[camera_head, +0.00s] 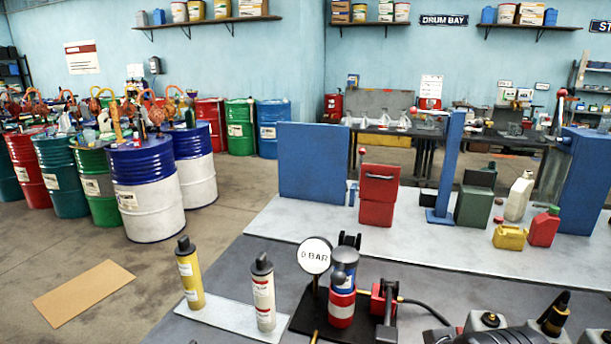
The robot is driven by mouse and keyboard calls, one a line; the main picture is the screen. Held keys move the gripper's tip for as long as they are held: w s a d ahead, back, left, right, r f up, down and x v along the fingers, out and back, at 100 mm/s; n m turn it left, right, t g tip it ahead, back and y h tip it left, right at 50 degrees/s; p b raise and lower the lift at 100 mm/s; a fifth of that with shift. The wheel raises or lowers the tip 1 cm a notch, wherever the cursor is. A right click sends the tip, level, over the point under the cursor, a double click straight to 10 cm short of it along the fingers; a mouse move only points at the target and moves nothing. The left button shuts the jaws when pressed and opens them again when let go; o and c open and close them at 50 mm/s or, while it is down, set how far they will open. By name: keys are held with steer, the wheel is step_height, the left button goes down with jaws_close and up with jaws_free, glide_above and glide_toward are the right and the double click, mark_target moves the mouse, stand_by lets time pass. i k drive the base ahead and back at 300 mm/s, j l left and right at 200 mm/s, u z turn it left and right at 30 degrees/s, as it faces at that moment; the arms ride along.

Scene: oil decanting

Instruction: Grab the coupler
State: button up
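I cannot pick out the coupler for sure. A red fitting with a grey and black body (385,302) stands on the near bench, and a black hose (425,308) runs from it to the right. My gripper is not recognisable in this view. A dark rounded shape is cut off by the bottom edge at the right, and I cannot tell what it is.
A yellow cylinder (190,273) and a white cylinder (263,293) stand on a pale plate at the left. Grey containers (482,321) and a black and yellow nozzle (553,315) crowd the lower right. A red box (378,195), blue post (450,165) and jugs (519,197) stand behind.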

mark_target(559, 314)
steer(key=z, duration=1.4)
